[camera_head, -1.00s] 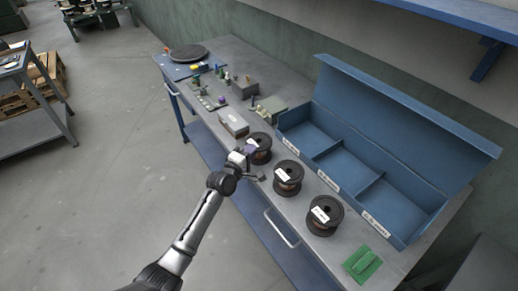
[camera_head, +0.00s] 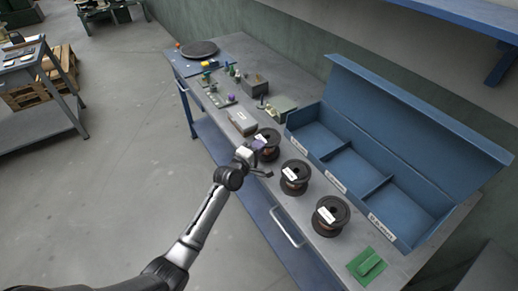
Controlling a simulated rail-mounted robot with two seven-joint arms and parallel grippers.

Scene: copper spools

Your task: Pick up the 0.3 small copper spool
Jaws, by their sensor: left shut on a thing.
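Three dark spools with copper windings and white labels are in a row along the front of the workbench. The labels are too small to read, so I cannot tell which one is marked 0.3. My left gripper (camera_head: 259,160) is at the farthest spool (camera_head: 268,141), shut on its near side and partly hiding it. The middle spool (camera_head: 294,179) and the nearest spool (camera_head: 330,217) stand upright on the bench, free of the gripper. I cannot tell whether the farthest spool is clear of the bench top. My right gripper is out of view.
A blue open box (camera_head: 372,182) with three empty compartments and a raised lid stands behind the spools. A grey box (camera_head: 242,122) and small parts lie beyond the farthest spool. A green item (camera_head: 366,264) lies at the near end of the workbench (camera_head: 308,262).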

